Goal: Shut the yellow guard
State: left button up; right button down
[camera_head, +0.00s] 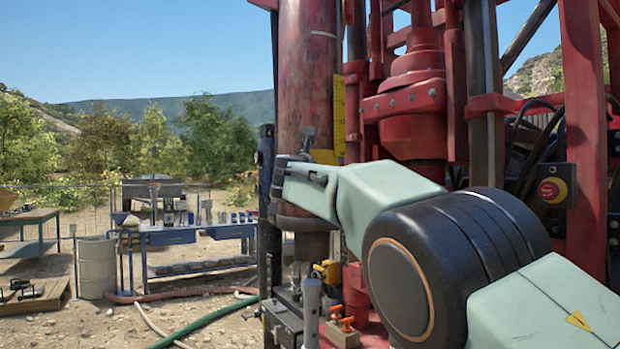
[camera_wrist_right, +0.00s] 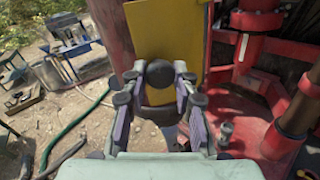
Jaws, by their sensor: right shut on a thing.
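The yellow guard (camera_wrist_right: 163,35) is a flat upright panel at the top middle of the right wrist view, in front of red machinery. In the head view only a narrow yellow strip of it (camera_head: 339,115) shows, beside the thick red pipe. My right gripper (camera_wrist_right: 160,73) reaches up to the guard's lower part, its fingers on either side of a dark round knob (camera_wrist_right: 160,75) that stands out in front of the panel. In the head view this gripper (camera_head: 287,166) is partly hidden by its own arm, left of the guard. My left gripper is not in view.
The red drill rig (camera_head: 405,110) fills the middle and right, with a red emergency stop button (camera_head: 552,190). A green hose (camera_head: 215,322) lies on the open ground.

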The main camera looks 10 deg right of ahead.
jog(key=shift+a, duration=0.2)
dwell(0.5)
jog(key=c, duration=1.4)
grip_release()
jog(key=o, duration=0.4)
jog(key=shift+s+r, duration=0.1)
jog(key=shift+c, duration=0.2)
